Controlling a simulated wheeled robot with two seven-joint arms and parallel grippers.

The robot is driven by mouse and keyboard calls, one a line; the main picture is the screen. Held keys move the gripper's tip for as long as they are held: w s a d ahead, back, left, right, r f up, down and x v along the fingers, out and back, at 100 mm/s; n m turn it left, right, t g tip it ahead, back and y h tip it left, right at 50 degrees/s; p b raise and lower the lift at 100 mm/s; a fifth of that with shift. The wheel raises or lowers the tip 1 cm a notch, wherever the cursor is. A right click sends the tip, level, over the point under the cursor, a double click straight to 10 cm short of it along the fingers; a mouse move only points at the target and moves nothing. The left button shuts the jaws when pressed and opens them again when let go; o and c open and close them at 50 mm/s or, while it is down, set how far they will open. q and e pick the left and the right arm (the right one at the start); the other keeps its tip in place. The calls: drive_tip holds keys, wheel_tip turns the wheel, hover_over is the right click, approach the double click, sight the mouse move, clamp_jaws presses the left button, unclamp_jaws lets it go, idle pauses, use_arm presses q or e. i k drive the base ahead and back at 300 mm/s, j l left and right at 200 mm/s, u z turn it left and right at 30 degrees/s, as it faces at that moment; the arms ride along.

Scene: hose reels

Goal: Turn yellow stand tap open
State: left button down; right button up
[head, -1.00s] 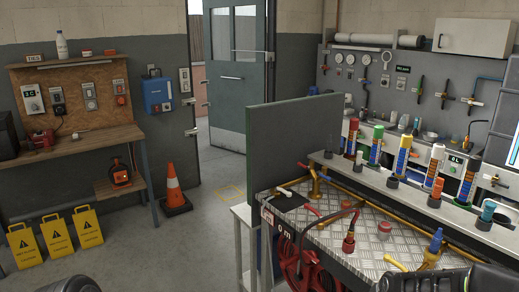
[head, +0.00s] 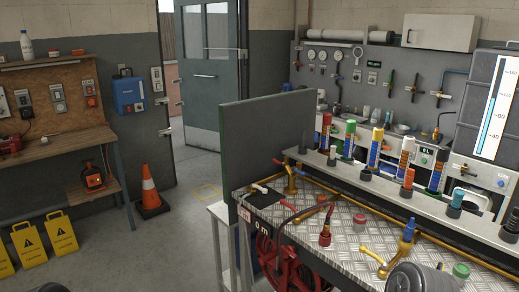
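Two yellow tap stands are on the metal-plate bench (head: 345,235); I cannot tell which one the task means. The nearer yellow tap (head: 401,246) has a blue upright top and a yellow spout pointing left. Whether either tap is open or shut cannot be told. Neither gripper shows. A dark rounded part of mine is at the bottom right, in front of the bench's near edge.
A red hose reel (head: 285,262) hangs at the bench's front. A red hose fitting (head: 325,236) stands on the plate. Several coloured tubes line the raised shelf (head: 400,190) behind. A green panel (head: 255,150) edges the left.

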sight(362, 249)
drive_tip(key=k+z, duration=0.1)
drive_tip(key=z, duration=0.35)
drive_tip(key=l+z, duration=0.1)
drive_tip(key=z, duration=0.4)
drive_tip(key=k+l+z, duration=0.1)
drive_tip(key=z, duration=0.35)
drive_tip(key=l+z, duration=0.1)
drive_tip(key=z, duration=0.4)
